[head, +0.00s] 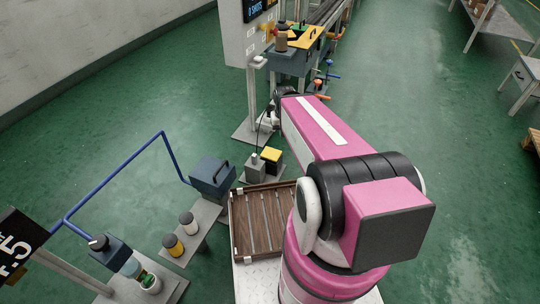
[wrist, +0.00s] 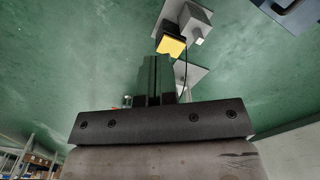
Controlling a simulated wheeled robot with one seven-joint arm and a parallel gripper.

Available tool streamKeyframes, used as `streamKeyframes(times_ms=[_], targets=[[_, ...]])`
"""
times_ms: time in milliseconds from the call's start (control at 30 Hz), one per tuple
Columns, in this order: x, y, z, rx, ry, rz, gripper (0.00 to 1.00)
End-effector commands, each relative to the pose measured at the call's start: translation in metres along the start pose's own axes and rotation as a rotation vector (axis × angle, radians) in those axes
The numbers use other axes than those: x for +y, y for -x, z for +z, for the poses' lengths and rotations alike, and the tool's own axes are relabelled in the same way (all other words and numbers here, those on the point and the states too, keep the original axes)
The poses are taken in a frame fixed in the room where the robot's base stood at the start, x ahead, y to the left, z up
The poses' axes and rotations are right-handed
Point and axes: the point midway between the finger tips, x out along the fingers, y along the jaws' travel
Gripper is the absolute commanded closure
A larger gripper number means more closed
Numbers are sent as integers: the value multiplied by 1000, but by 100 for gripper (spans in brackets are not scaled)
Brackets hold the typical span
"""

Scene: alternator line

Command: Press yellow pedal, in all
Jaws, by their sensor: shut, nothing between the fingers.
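The yellow pedal (head: 271,154) sits on a dark base on the green floor, at the foot of the control post in the head view. In the wrist view the yellow pedal (wrist: 172,46) shows just beyond my fingertips. My gripper (wrist: 157,58) is shut and empty, its two dark fingers side by side, pointing toward the pedal. A gap or contact between fingertips and pedal cannot be told. In the head view my pink arm reaches toward the post, and the fingers are not clearly visible.
A grey box (head: 254,168) with a cable stands left of the pedal. The control post (head: 251,98) rises behind it. A dark blue box (head: 212,176) on a stand and a wooden tray (head: 237,228) lie nearer. Open green floor lies to the right.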

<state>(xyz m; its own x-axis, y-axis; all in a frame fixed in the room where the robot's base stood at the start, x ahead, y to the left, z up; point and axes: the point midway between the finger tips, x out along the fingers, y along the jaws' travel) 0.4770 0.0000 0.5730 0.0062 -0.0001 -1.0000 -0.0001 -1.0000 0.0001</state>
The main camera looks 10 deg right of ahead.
Motion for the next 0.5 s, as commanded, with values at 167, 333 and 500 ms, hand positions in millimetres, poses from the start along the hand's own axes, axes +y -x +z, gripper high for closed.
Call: streamKeyframes(times_ms=[167, 333, 500], targets=[[-2, -12, -14, -3, -34, -33, 100], [-11, -56, -64, -16, -180, -166, 100], [-18, -118, -126, -43, -412, -356, 100]])
